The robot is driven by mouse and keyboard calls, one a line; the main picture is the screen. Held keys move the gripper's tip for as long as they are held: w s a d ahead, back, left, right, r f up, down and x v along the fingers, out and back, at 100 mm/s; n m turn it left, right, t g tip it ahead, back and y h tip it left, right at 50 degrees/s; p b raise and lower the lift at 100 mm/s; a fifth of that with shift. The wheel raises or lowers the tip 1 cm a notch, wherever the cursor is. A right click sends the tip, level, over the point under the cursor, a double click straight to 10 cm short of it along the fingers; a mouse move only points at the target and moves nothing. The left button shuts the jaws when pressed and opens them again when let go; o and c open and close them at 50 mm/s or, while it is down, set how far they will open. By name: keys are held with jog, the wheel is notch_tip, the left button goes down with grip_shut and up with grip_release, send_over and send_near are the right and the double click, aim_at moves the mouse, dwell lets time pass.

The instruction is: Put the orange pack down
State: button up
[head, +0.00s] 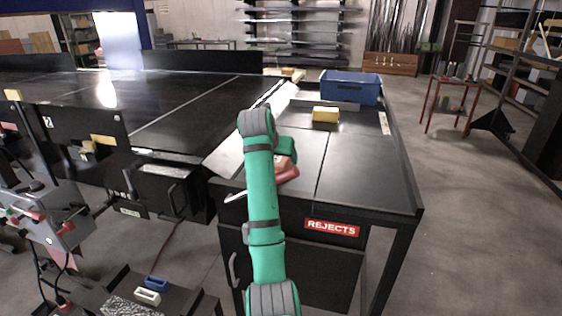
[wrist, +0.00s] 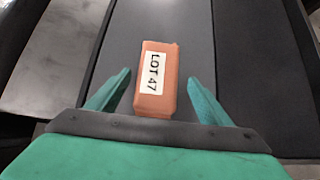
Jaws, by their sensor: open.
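The orange pack (wrist: 155,96) bears a white label reading "LOT 47". In the wrist view it lies on the dark grey surface of the rejects table (wrist: 201,42), just ahead of and between the fingers. My gripper (wrist: 160,90) is open, with one green finger on each side of the pack and a gap to both. In the head view my green arm reaches over the rejects table (head: 372,185); an orange piece of the pack (head: 281,162) shows beside the wrist, the rest hidden by the arm.
A yellow pack (head: 326,114) sits farther back on the rejects table, with a blue bin (head: 350,87) behind it. The table's front right is clear. A red-framed stand (head: 452,95) is at the right.

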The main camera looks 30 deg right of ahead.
jog(key=v, duration=0.7)
jog(key=shift+a, duration=0.2)
jog(key=shift+w+r, duration=0.1)
